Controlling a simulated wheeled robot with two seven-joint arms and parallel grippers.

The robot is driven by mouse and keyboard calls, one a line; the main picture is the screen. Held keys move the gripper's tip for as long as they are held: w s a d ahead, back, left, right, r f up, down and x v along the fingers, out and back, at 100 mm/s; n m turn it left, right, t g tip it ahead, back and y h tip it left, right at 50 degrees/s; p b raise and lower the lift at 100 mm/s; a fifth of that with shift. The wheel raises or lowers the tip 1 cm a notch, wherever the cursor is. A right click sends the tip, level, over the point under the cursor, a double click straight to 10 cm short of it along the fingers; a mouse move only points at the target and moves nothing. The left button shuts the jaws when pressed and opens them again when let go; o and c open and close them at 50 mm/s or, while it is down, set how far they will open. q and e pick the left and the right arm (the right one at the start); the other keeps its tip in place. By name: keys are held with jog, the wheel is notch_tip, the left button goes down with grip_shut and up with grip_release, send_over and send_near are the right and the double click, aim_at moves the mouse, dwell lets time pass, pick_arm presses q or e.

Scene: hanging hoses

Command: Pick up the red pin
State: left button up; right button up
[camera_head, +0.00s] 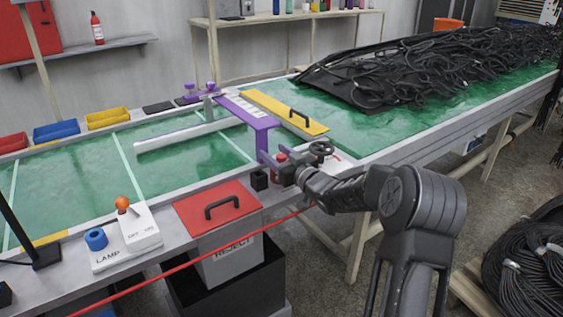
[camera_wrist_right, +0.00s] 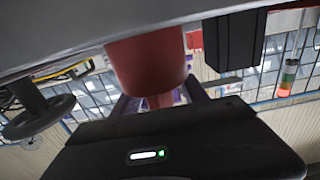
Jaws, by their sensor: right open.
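The red pin, as far as I can tell, is the small red knob (camera_head: 281,157) by the purple frame at the table's near edge in the head view. In the right wrist view a red cylinder (camera_wrist_right: 148,60), apparently the same pin, hangs large and close in front of the gripper body. My right gripper (camera_head: 279,174) is open, right at the pin and partly covering its lower part. Whether the fingers touch it cannot be told. My left gripper is not in view.
A purple frame (camera_head: 252,117) spans the green belt behind the pin. A black handwheel (camera_head: 321,149) is just right of it, and a small black block (camera_head: 259,180) just left. A red lid with a handle (camera_head: 216,207) lies nearer. Black hoses (camera_head: 420,75) heap at the back right.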

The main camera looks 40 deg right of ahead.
jog(key=shift+c, duration=0.4)
grip_shut()
dwell(0.4)
